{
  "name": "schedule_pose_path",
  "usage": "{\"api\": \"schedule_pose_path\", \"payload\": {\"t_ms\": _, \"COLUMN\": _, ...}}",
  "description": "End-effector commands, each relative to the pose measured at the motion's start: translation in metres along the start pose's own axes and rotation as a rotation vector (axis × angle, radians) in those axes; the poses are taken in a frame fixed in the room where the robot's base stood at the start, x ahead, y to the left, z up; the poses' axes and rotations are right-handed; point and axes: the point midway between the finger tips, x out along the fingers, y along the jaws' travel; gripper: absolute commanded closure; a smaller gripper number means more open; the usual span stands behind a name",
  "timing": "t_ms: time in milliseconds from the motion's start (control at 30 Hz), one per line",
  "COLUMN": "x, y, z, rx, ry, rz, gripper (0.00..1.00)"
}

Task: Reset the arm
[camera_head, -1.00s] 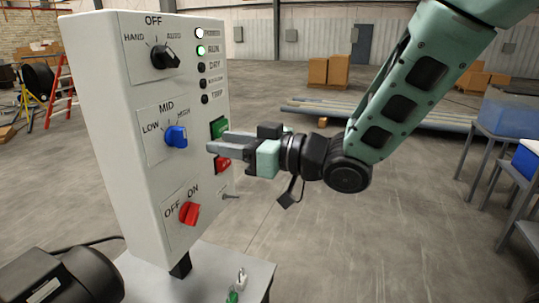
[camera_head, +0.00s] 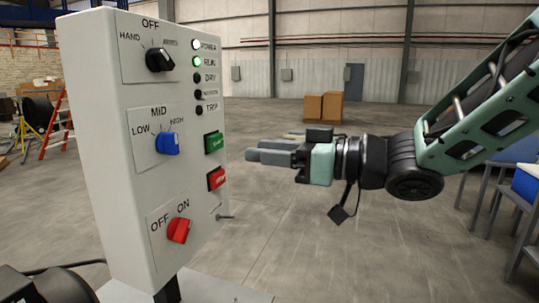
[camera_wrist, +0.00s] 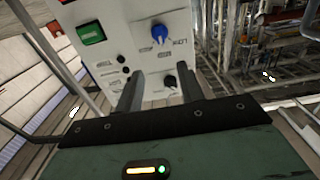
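My gripper (camera_head: 256,150) is level in the head view, to the right of the white control panel (camera_head: 150,100), with a gap between its fingertips and the panel. In the wrist view my gripper's two fingers (camera_wrist: 160,78) stand apart with nothing between them. They point toward the panel (camera_wrist: 112,48). My upper arm slopes up to the right from the wrist. The green button (camera_head: 213,142) and red button (camera_head: 216,179) both show on the panel's face.
The panel carries a black knob (camera_head: 160,60), a blue knob (camera_head: 168,143) and a red knob (camera_head: 179,230). The power and run lamps are lit. Grey benches (camera_head: 500,190) stand at the right. Cardboard boxes (camera_head: 323,107) stand far back. The floor between is clear.

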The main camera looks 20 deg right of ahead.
Motion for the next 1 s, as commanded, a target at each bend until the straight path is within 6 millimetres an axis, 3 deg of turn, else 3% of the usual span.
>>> {"api": "schedule_pose_path", "payload": {"t_ms": 367, "x": 0.006, "y": 0.004, "z": 0.006, "rx": -0.002, "ry": -0.045, "rz": 0.046, "gripper": 0.62}}
{"api": "schedule_pose_path", "payload": {"t_ms": 467, "x": 0.014, "y": 0.009, "z": 0.020, "rx": -0.003, "ry": -0.144, "rz": 0.129, "gripper": 0.62}}
{"api": "schedule_pose_path", "payload": {"t_ms": 633, "x": 0.014, "y": 0.008, "z": 0.064, "rx": 0.019, "ry": -0.429, "rz": 0.285, "gripper": 0.62}}
{"api": "schedule_pose_path", "payload": {"t_ms": 767, "x": -0.003, "y": -0.013, "z": 0.102, "rx": 0.055, "ry": -0.694, "rz": 0.344, "gripper": 0.62}}
{"api": "schedule_pose_path", "payload": {"t_ms": 900, "x": -0.036, "y": -0.056, "z": 0.136, "rx": 0.106, "ry": -1.002, "rz": 0.335, "gripper": 0.62}}
{"api": "schedule_pose_path", "payload": {"t_ms": 1000, "x": -0.065, "y": -0.092, "z": 0.151, "rx": 0.145, "ry": -1.205, "rz": 0.290, "gripper": 0.62}}
